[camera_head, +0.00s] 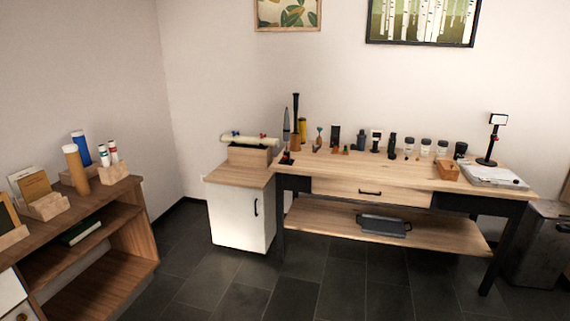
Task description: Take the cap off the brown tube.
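A brown tube (76,171) stands upright on top of the wooden shelf unit at the left. A pale cap (70,148) sits on its upper end. A blue tube (82,152) with a white top stands just behind it. Neither of my grippers is in view, and nothing touches the brown tube.
Two small red-and-white tubes (108,154) stand in a wooden holder (112,174) beside the brown tube. Wooden card holders (47,205) are in front. A workbench (400,170) with several small items and a white cabinet (236,215) stand at the back. The dark floor (240,295) is clear.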

